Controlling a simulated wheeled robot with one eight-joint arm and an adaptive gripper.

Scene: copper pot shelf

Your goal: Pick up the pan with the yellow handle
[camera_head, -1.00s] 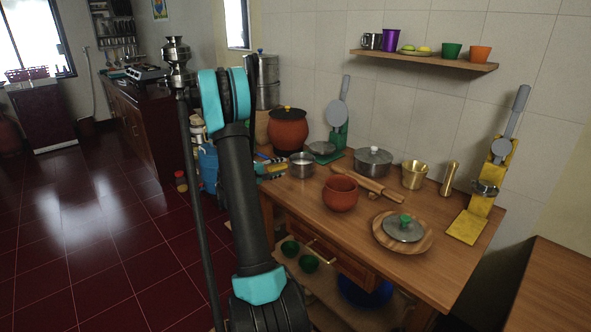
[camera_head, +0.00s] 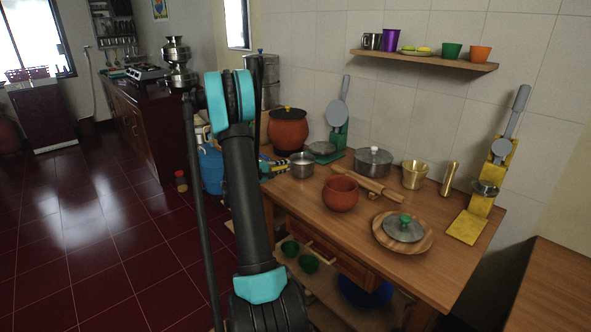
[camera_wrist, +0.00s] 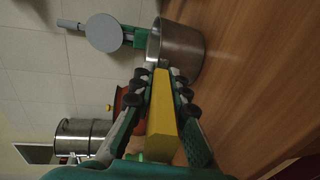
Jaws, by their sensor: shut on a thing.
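The pan (camera_head: 302,166) is a small steel pot with straight sides. It stands upright at the left end of the wooden table and appears to rest on the tabletop. Its yellow handle (camera_wrist: 161,128) runs between my fingers in the wrist view, where the steel body (camera_wrist: 183,55) lies just beyond the fingertips. My gripper (camera_wrist: 160,82) is shut on the yellow handle, with a finger on each side. In the head view my arm hides most of the gripper and part of the handle.
A clay pot with a dark lid (camera_head: 288,129) stands behind the pan. A green stand (camera_head: 338,140) with a grey press is close behind it. A rolling pin (camera_head: 369,186), red clay bowl (camera_head: 340,194) and lidded steel pot (camera_head: 373,161) are to the right.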

